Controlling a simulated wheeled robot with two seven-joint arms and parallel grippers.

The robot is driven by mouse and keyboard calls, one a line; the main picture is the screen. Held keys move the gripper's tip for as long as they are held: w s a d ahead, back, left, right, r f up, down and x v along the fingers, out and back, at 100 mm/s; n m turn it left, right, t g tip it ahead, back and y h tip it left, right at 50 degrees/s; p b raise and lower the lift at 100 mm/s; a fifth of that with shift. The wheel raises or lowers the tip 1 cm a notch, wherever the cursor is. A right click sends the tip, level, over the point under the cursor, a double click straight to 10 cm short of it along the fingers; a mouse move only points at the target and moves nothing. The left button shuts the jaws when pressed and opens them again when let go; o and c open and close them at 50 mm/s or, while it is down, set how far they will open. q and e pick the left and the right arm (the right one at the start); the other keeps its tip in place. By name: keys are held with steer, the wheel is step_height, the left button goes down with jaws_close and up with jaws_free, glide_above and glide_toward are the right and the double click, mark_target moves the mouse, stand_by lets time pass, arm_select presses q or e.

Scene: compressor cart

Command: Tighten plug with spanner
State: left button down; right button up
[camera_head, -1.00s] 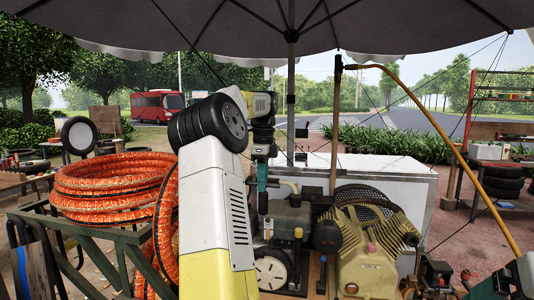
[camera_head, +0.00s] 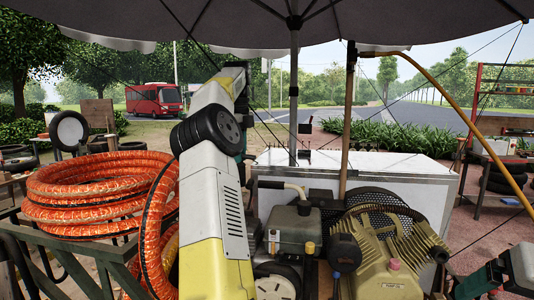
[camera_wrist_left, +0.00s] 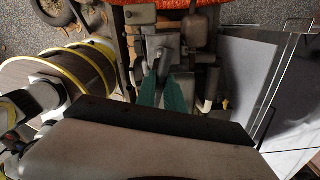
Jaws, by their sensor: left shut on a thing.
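In the left wrist view, the teal fingers of my left gripper (camera_wrist_left: 165,82) come close together around a narrow grey thing, probably the spanner. Its outline is too small and dark to make out. In the head view my forearm mostly hides this gripper. The tan compressor pump (camera_head: 400,245) stands at lower right in the head view, with a pink cap (camera_head: 394,264) on top; I cannot tell whether this is the plug. My right gripper (camera_head: 478,279) is at the lower right edge, right of the pump; its fingers are not clear.
A dark engine with a grey tank (camera_head: 295,228) stands left of the pump. A black ribbed flywheel guard (camera_head: 375,205) is behind the pump. Orange hose coils (camera_head: 90,195) lie at left on a green frame. A white chest (camera_head: 430,185) stands behind. An umbrella pole rises at centre.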

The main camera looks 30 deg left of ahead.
mark_target(240, 172)
arm_select(q)
steer(key=shift+f, duration=2.9)
steer(key=shift+f, duration=0.3)
steer(key=shift+f, duration=3.15)
steer(key=shift+m, duration=1.4)
steer(key=shift+w+m, duration=0.1)
steer(key=shift+m, duration=1.3)
